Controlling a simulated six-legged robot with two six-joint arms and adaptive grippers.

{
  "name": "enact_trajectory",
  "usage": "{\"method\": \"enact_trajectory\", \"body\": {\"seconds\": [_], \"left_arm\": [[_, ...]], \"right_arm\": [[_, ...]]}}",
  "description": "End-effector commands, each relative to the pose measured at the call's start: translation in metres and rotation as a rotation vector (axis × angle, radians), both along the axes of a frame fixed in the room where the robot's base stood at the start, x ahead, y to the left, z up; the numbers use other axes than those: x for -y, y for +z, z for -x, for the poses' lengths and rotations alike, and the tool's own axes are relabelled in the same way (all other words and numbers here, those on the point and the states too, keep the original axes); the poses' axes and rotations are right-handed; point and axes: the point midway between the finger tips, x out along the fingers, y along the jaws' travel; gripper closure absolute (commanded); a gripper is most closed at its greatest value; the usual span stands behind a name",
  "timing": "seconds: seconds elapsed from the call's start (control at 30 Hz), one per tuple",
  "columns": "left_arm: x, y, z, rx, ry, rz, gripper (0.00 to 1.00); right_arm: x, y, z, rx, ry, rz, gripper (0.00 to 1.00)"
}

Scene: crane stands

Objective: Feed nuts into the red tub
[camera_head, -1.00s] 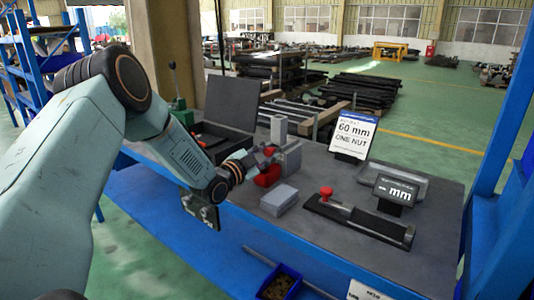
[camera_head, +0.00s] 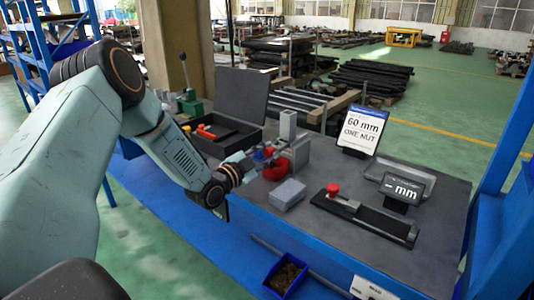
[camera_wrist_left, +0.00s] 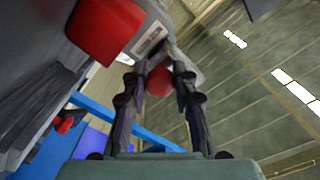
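The red tub (camera_head: 276,170) sits at the foot of a grey block-shaped device on the bench. A red block, probably the same tub, fills the upper left of the wrist view (camera_wrist_left: 103,28). My left gripper (camera_head: 258,158) is beside the device, just above and left of the tub. Its fingers (camera_wrist_left: 160,68) are apart. A red ball (camera_wrist_left: 159,81) shows between them; whether they touch it I cannot tell. A blue bin (camera_head: 270,284) with small brown pieces, probably nuts, stands low at the bench's front. My right gripper is not in view.
A grey box (camera_head: 287,194) lies in front of the device. A slide gauge (camera_head: 372,222) with a red knob, an "mm" display (camera_head: 403,187) and a "60 mm ONE NUT" sign (camera_head: 361,130) stand to the right. An open black case (camera_head: 240,105) is behind.

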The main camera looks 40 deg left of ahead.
Motion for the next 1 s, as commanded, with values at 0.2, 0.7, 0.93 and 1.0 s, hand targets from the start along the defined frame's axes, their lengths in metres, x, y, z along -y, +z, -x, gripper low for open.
{"method": "enact_trajectory", "body": {"seconds": [0.2, 0.7, 0.93, 1.0], "left_arm": [[0.0, -0.001, 0.0, -0.002, 0.001, 0.001, 0.53], [-0.004, -0.002, 0.012, -0.005, 0.006, 0.005, 0.5], [-0.007, -0.001, 0.041, -0.004, 0.008, 0.007, 0.5], [-0.007, -0.001, 0.049, -0.003, 0.007, 0.008, 0.5]], "right_arm": [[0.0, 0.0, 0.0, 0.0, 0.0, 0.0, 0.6], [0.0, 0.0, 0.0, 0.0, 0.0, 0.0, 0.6], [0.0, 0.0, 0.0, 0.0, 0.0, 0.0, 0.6], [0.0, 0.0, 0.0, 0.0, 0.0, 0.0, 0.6]]}}
